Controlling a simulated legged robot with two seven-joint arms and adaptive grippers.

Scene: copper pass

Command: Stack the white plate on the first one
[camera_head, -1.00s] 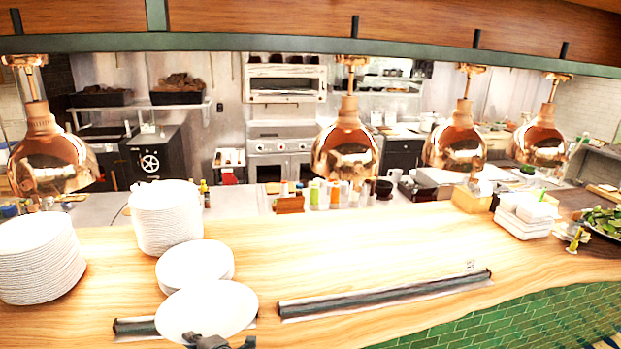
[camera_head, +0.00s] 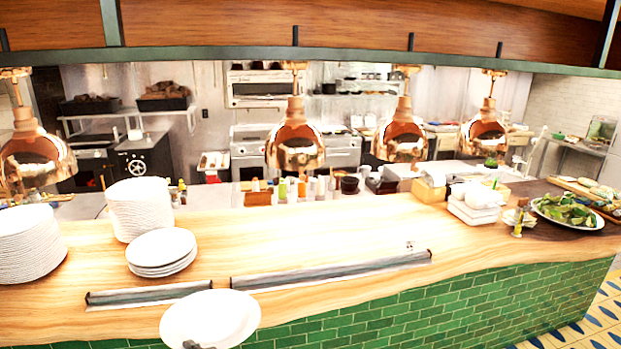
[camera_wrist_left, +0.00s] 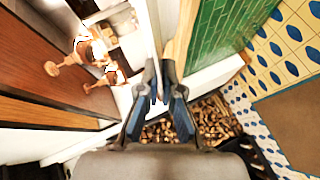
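A white plate (camera_head: 212,318) is held out at the front edge of the counter, overlapping its edge and the green tiles in the head view. My left gripper (camera_head: 193,346) shows only in part at the bottom, at the plate's near rim, and appears shut on it. In the left wrist view my left gripper's fingers (camera_wrist_left: 161,92) are close together; the plate is hard to make out there. A short stack of white plates (camera_head: 162,250) sits on the wooden counter (camera_head: 330,238), beyond the held plate and to its left. My right gripper is not in view.
Taller plate stacks stand behind (camera_head: 140,208) and at the far left (camera_head: 28,243). Dark rails (camera_head: 330,270) lie along the counter's front. Copper lamps (camera_head: 295,140) hang above. White containers (camera_head: 474,203) and a salad plate (camera_head: 567,210) are at the right. The middle counter is clear.

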